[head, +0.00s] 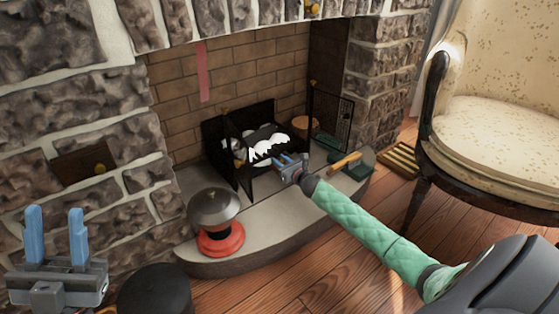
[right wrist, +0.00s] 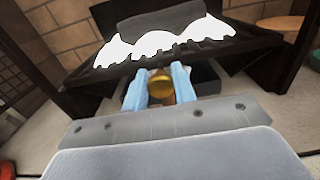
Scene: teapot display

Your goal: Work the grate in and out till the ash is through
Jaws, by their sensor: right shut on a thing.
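The black fire grate (head: 240,178) stands on the hearth inside the fireplace. White ash or burnt pieces (head: 268,146) lie in it; in the right wrist view the white ash (right wrist: 165,44) shows as a flat, jagged patch above the front bars. My right gripper (head: 288,163) is at the front of the grate. In the right wrist view its blue fingers are shut on a brass knob (right wrist: 159,84) low at the grate's front. What lies behind the knob is mostly hidden. My left gripper (head: 55,237) is open and empty at the lower left, fingers apart, away from the grate.
A dark dome on a red base (head: 221,240) stands on the hearth's front left. A wooden handle (head: 345,160) and green piece lie on the right. A log (head: 304,127) and mesh screen (head: 331,121) stand behind. An armchair (head: 500,130) stands right; a black round-topped object (head: 155,289) is at bottom left.

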